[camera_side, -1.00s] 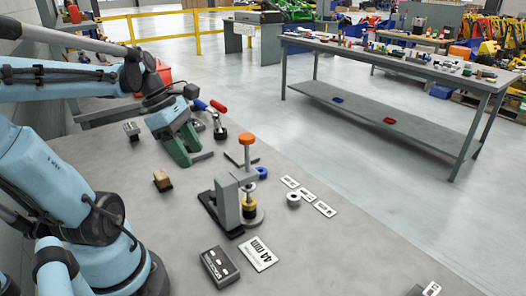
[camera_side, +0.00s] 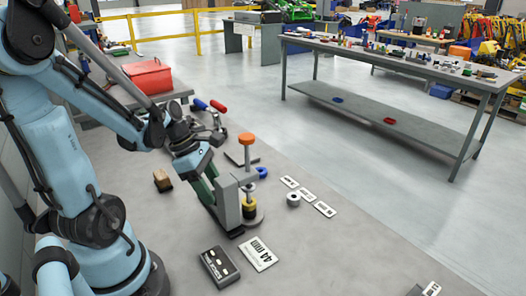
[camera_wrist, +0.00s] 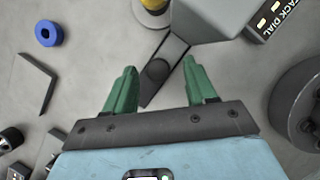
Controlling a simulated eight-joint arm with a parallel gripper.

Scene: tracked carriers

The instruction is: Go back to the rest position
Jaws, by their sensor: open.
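My gripper (camera_side: 207,192) has green fingers and points down just left of a small grey press stand (camera_side: 228,207) in the side view. In the wrist view my gripper (camera_wrist: 160,68) is open, with its two fingers apart and nothing between them. The press's dark base plate (camera_wrist: 163,72) lies beyond and between the fingers there. The press has an orange knob (camera_side: 247,138) on top and a yellow part (camera_side: 249,203) under its arm. Whether the fingers touch the press cannot be told.
A dark block with buttons (camera_side: 220,266) and a "44 mm" card (camera_side: 258,254) lie in front of the press. Small plates (camera_side: 307,195), a grey ring (camera_side: 293,199) and a blue ring (camera_wrist: 48,33) lie nearby. A brown block (camera_side: 162,180) is left.

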